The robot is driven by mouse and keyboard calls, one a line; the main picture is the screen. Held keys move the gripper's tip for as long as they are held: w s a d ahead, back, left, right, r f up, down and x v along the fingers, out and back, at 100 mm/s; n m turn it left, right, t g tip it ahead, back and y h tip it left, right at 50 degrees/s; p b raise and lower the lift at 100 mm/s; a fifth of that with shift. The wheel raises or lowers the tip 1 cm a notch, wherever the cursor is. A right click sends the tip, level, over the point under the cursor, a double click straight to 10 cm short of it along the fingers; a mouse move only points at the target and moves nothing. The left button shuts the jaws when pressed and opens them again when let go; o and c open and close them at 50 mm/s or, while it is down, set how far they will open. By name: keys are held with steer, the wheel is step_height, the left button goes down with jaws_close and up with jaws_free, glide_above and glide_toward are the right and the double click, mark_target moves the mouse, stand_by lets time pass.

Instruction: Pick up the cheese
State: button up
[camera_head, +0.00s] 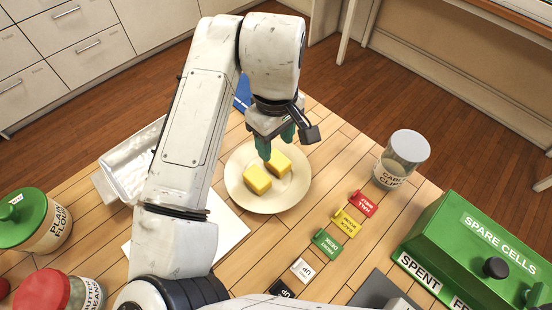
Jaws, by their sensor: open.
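Two yellow blocks that look like cheese lie side by side on a cream plate (286,202). One piece of cheese (257,180) is toward the left of the plate, the other piece (279,163) is up and to its right. My gripper (276,144) points down over the far part of the plate, with green fingertips spread apart and nothing seen between them. The left fingertip is beside the far edge of the pieces. I cannot tell whether it touches them. The arm hides part of the table left of the plate.
A metal tray (118,172) is at left. Several coloured tags, including a green one (327,243), line the table right of the plate. Lidded jars (38,222) stand at lower left.

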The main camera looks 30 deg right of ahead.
mark_target(277, 159)
steer(key=shift+s+d+f+p, duration=0.1)
steer(key=shift+f+p, duration=0.1)
steer(key=shift+f, duration=1.2)
steer(key=shift+s+d+f+p, duration=0.1)
steer(key=shift+f+p, duration=0.05)
steer(key=shift+f, duration=1.25)
steer(key=c, duration=0.8)
steer(key=shift+r, duration=0.1)
steer(key=shift+c, duration=0.2)
